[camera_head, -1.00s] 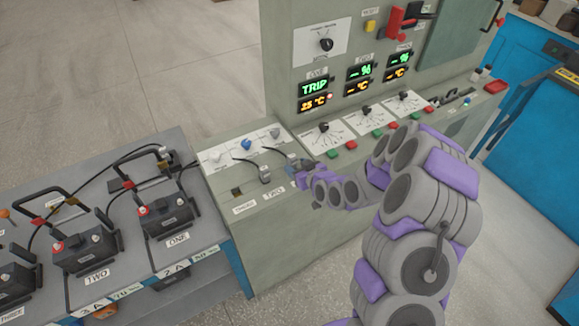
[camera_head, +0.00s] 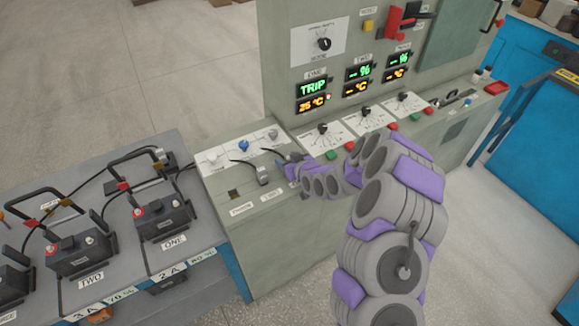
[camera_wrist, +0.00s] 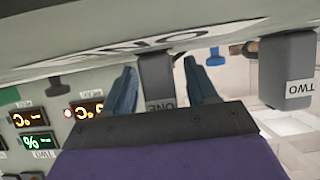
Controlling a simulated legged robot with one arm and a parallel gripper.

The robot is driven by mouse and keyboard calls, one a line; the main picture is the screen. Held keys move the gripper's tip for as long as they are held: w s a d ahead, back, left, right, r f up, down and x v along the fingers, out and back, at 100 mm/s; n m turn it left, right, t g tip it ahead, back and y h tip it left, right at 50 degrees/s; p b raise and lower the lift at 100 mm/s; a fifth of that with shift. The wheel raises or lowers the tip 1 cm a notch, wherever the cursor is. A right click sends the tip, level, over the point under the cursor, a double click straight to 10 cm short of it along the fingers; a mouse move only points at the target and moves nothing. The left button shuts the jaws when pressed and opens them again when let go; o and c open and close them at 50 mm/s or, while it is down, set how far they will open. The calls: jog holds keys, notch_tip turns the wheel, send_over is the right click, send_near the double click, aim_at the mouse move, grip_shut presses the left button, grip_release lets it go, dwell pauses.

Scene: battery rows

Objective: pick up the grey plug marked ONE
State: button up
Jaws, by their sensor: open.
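The grey plug marked ONE (camera_wrist: 158,82) shows upside down in the wrist view, between the two blue fingers of my gripper (camera_wrist: 160,66). The fingers stand apart, with a visible gap on each side of the plug. In the head view my gripper (camera_head: 290,168) is at the sloped front of the grey-green console, and plug ONE is hidden there by my gripper and arm. The grey plug marked TWO (camera_wrist: 288,70) is at the right of the wrist view and just left of my gripper in the head view (camera_head: 262,176).
The console (camera_head: 300,240) has a raised panel with a lit TRIP display (camera_head: 311,88). Knobs and red and green buttons lie right of my gripper. A bench with black batteries (camera_head: 163,218) and cables stands at left.

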jog(key=shift+d, duration=0.1)
jog(key=shift+c, duration=0.7)
jog(key=shift+a, duration=0.3)
jog(key=c, duration=0.9)
jog(key=shift+d, duration=0.15)
grip_shut()
jog(key=shift+r, duration=0.4)
notch_tip(320, 180, up, 3)
jog(key=shift+r+p, duration=0.15)
jog(key=shift+p, duration=0.6)
jog(key=s+d+p, duration=0.3)
jog(key=s+p, duration=0.1)
jog(key=s, duration=0.3)
jog(key=s+d+r+p, duration=0.1)
jog(key=s+d+p, duration=0.3)
jog(key=s, duration=0.3)
jog(key=shift+d, duration=0.15)
